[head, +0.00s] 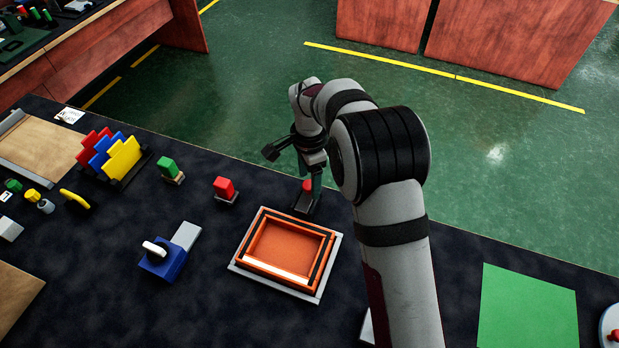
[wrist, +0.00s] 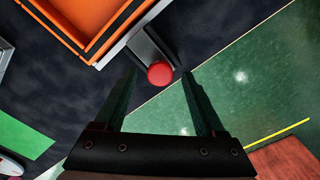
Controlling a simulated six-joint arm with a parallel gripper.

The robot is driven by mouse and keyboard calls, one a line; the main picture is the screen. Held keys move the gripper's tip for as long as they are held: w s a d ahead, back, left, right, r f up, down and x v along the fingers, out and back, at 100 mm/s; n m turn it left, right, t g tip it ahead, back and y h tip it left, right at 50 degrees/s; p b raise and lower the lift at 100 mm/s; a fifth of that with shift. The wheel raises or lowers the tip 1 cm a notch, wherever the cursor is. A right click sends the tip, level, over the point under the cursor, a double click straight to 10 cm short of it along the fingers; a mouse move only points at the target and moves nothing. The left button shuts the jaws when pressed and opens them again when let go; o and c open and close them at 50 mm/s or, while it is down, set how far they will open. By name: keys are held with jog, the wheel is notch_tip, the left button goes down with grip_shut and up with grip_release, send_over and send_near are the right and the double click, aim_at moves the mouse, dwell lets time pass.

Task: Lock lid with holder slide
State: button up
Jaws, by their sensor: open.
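An orange square box or frame (head: 292,249) sits on a pale grey base plate (head: 240,270); its corner also shows in the wrist view (wrist: 98,25). I cannot tell whether its orange inner face is a lid or a floor. Beside its far edge is a dark slide holder (head: 304,204) with a red round knob (head: 307,186). In the wrist view the knob (wrist: 160,73) sits on the slide's outer end, and the slide (wrist: 150,43) points toward the box corner. My gripper (head: 309,174) is open above the slide, with the knob between its fingertips (wrist: 160,82). Contact is unclear.
Left of the box are a blue block with a white handle (head: 162,258), a red block (head: 224,188), a green block (head: 168,168) and a rack of coloured plates (head: 110,155). A green mat (head: 528,310) lies right. The table's far edge is close behind the slide.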

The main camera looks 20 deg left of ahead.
jog(key=shift+f, duration=0.45)
grip_shut()
dwell(1.1)
